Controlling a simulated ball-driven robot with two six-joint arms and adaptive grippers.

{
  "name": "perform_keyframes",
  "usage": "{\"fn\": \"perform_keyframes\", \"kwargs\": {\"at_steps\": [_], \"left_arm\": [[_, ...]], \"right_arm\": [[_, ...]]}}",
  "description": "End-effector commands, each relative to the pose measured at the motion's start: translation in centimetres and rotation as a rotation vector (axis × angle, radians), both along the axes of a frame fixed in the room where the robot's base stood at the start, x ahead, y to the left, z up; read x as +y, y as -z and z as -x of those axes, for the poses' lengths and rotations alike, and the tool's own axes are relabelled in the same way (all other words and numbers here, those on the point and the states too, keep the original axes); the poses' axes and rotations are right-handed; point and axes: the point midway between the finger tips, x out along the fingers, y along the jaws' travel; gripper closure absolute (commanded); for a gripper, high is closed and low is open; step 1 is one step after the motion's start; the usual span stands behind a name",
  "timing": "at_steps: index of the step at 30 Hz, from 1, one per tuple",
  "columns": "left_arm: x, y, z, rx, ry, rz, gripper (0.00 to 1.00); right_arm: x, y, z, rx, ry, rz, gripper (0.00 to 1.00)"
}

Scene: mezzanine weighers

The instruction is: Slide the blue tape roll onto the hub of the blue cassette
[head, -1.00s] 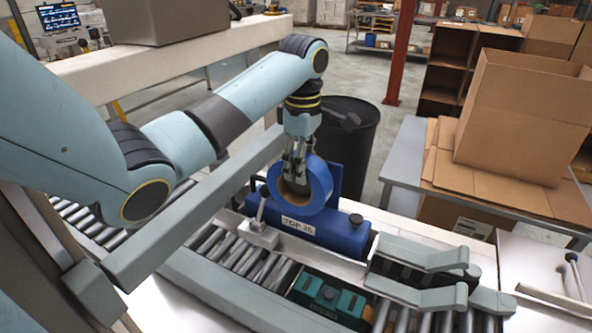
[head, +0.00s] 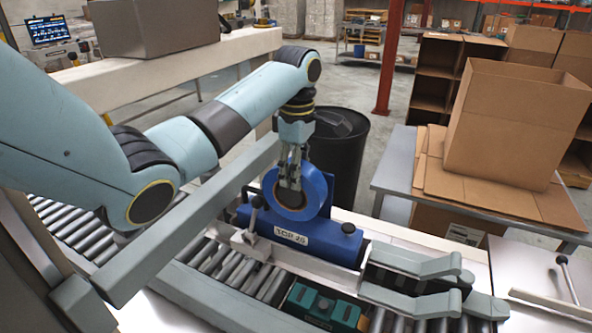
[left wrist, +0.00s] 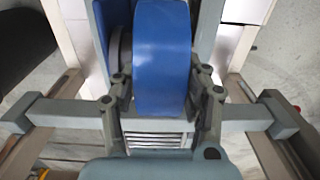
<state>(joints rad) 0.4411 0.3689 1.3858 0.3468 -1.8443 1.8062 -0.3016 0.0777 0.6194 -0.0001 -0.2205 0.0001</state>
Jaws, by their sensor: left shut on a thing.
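The blue tape roll (head: 320,194) is upright, with a tan inner core. My left gripper (head: 290,184) reaches down from above and is shut on the roll. In the left wrist view the roll (left wrist: 163,58) stands between the two fingers. The blue cassette (head: 335,246), with a white label on its front, stands beside the rollers. The roll is above its body and overlaps its upright back part. The hub is hidden or cannot be made out in the head view. A dark grey round part (left wrist: 121,45) shows left of the roll in the left wrist view.
A small lever (head: 256,210) stands in front of the cassette at left. A teal case (head: 325,305) lies on the rollers. A grey rail (head: 190,225) runs beside my left arm. A black bin (head: 340,150) stands behind.

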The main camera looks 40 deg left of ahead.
Motion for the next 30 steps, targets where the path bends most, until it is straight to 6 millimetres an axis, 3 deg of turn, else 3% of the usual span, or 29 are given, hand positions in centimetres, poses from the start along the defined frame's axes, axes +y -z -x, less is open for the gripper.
{"fn": "perform_keyframes", "kwargs": {"at_steps": [13,14,15,20,30], "left_arm": [[-0.11,0.83,0.28,0.008,0.0,0.004,1.0],[-0.12,0.84,0.3,0.009,0.0,0.004,0.5],[-0.13,0.85,0.32,0.009,0.0,0.004,0.45],[-0.11,0.77,0.29,0.01,0.0,0.003,0.25],[-0.04,0.45,0.12,0.004,0.0,0.001,0.25]], "right_arm": [[-0.04,-0.29,-0.17,-0.003,0.0,0.0,0.0],[-0.05,-0.29,-0.18,-0.003,0.0,0.001,0.0],[-0.11,-0.3,-0.17,-0.003,0.0,0.001,0.0],[-0.23,-0.32,-0.26,-0.004,-0.001,0.003,0.0],[-0.24,-0.37,-0.34,-0.005,-0.001,0.003,0.0]]}}
